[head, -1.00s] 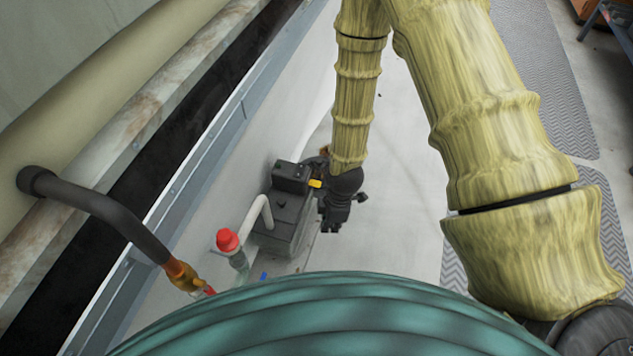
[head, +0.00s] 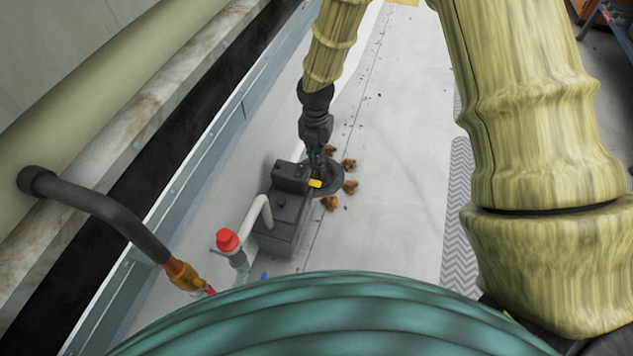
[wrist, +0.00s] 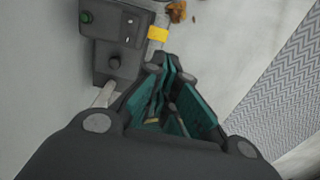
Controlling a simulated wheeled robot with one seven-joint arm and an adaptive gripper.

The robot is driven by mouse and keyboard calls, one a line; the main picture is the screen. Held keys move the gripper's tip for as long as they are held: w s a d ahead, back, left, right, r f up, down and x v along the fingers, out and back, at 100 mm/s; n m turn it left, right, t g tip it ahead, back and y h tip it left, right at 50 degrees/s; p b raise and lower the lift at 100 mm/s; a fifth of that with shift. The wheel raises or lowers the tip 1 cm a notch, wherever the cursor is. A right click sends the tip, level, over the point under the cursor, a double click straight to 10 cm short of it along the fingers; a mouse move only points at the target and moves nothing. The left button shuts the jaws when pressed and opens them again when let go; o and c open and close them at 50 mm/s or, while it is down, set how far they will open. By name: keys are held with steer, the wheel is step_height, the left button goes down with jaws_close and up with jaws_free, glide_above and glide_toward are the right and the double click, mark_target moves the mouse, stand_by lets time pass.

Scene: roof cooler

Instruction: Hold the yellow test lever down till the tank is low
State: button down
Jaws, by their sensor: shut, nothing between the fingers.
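The yellow test lever (head: 315,183) sticks out from the right side of a dark grey pump tank (head: 277,222) on the floor. In the wrist view the lever (wrist: 157,34) is at the top centre, just beyond my gripper (wrist: 170,75). My gripper (head: 314,152) is shut and empty, with teal finger pads, and points down at the far side of the tank. It looks close to the lever, a little above and behind it in the head view. I cannot tell whether it touches. The water inside the tank is not visible.
A wall with a grey rail runs along the left.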

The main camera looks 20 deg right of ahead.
mark_target(315, 183)
steer(key=shift+f, duration=0.1)
step_height(315, 183, down, 14)
steer(key=b, duration=0.7)
steer(key=shift+b, duration=0.4)
steer(key=shift+a+p, duration=0.1)
steer(key=shift+p, duration=0.2)
